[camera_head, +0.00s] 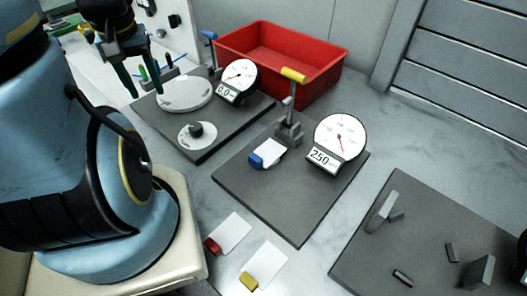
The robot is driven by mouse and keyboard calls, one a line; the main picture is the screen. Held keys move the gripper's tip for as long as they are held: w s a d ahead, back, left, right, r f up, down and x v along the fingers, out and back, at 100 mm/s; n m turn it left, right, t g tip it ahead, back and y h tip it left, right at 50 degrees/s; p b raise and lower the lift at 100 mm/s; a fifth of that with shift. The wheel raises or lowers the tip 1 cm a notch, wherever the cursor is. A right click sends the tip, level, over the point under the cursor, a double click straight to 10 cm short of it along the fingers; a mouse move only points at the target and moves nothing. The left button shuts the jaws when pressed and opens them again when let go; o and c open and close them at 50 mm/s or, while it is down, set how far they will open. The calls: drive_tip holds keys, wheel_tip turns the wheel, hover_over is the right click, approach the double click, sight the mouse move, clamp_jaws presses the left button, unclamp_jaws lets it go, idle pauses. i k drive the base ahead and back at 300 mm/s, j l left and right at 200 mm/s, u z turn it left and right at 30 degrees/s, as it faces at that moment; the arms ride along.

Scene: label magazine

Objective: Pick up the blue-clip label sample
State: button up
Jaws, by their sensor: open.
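The blue-clip label sample (269,154) is a small white label with a blue clip (256,161) at its left end. It rests on the middle dark plate, at the foot of a grey post with a yellow lever, left of a dial gauge reading about 250. My gripper (147,84) is at the upper left, its dark fingers apart and pointing down over the left dark plate. It is well away from the blue-clip sample and holds nothing that I can see.
A red-clip label (229,232) and a yellow-clip label (264,264) lie on the table in front. The gauge (339,138) and yellow-lever post (289,118) stand close to the blue-clip sample. A red bin (318,88) is behind. Another dark plate (425,255) with upright blocks is at right.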

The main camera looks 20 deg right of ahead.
sight(268, 153)
drive_tip(key=k+j+u, duration=0.1)
drive_tip(key=k, duration=1.35)
